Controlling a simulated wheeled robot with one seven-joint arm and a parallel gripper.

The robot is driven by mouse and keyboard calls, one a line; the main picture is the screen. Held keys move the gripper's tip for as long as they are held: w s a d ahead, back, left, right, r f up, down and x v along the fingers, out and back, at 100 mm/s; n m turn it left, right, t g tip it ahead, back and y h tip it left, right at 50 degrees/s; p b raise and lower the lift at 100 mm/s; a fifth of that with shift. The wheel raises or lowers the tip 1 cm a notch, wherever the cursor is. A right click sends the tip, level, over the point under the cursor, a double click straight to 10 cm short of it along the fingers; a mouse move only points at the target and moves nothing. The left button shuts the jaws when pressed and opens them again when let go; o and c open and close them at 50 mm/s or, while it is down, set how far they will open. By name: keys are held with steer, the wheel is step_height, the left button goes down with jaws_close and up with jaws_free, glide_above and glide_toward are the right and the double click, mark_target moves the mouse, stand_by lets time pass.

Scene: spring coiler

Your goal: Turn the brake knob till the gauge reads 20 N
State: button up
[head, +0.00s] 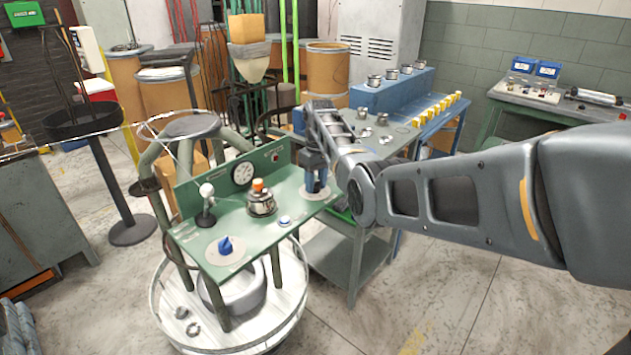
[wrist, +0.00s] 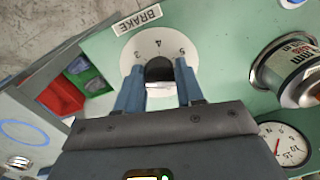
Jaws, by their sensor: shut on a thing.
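My gripper (head: 315,182) reaches down onto the right end of the green panel (head: 170,226). In the wrist view, my gripper's blue fingers (wrist: 158,90) are shut on the brake knob (wrist: 159,70), one on each side. The knob is dark on top and mostly hidden between them. Its white dial (wrist: 137,52) shows numbers including 3, 4 and 5, beside a BRAKE label (wrist: 137,20). The round gauge (head: 243,173) stands at the back of the panel. The gauge (wrist: 290,150) is partly cut off in the wrist view; its red needle shows, but I cannot read it exactly.
A blue knob (head: 225,246), a white-balled lever (head: 207,191), an orange-topped metal device (head: 260,199) and a white button (head: 285,221) share the panel. A blue bench (head: 440,122) with yellow pieces stands behind my arm. Open floor lies at the front right.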

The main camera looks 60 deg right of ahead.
mark_target(318, 181)
steer(key=shift+d+n, duration=0.15)
steer(key=shift+n, duration=0.95)
steer(key=shift+r, duration=0.1)
steer(key=o, duration=1)
steer(key=shift+s+d+r, duration=0.1)
steer(key=shift+r, duration=1.85)
steer(key=shift+d+r, duration=0.1)
steer(key=shift+r, duration=1.8)
steer(key=shift+d+f+b, duration=0.1)
steer(key=shift+b, duration=0.2)
